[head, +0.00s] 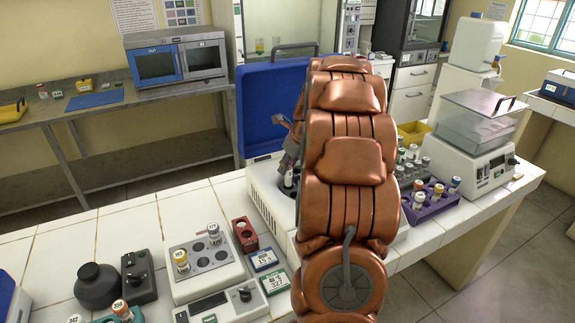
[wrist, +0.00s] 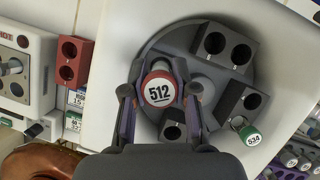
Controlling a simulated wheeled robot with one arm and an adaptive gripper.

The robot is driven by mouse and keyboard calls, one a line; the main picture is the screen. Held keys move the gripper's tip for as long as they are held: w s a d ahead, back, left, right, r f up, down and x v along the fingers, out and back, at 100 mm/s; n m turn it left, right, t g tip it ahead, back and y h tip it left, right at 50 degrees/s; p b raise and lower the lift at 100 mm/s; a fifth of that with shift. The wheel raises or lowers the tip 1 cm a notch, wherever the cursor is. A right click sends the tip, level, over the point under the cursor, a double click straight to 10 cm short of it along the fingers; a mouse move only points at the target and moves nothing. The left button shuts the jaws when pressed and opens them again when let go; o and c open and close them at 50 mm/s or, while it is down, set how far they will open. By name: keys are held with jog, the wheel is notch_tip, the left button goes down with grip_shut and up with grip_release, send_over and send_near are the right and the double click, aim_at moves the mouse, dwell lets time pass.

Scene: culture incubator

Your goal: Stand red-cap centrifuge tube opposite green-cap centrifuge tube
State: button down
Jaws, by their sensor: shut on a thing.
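The red-cap centrifuge tube (wrist: 159,90), labelled 512, is between the fingers of my gripper (wrist: 159,98), which is shut on it. It is over the left block of the grey rotor (wrist: 202,82) in the wrist view. I cannot tell how deep it sits in a hole. The green-cap centrifuge tube (wrist: 250,136), labelled 534, leans outward at the rotor's lower right, across from the red cap. Other rotor blocks show empty dark holes. In the head view my arm hides most of the centrifuge (head: 262,190); its blue lid (head: 262,100) stands open.
A red two-hole block (wrist: 75,60) stands left of the centrifuge; it also shows in the head view (head: 244,235). A purple rack (head: 430,205) with several tubes stands at the right, beside a balance (head: 470,165). A heating block (head: 205,265) is at front left.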

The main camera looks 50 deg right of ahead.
aim_at(288, 179)
jog(key=shift+f, duration=0.1)
jog(key=shift+f, duration=0.7)
jog(key=shift+f, duration=0.15)
jog(key=shift+f, duration=1.65)
jog(key=c, duration=0.8)
grip_release()
jog(key=o, duration=0.3)
jog(key=shift+f, duration=0.1)
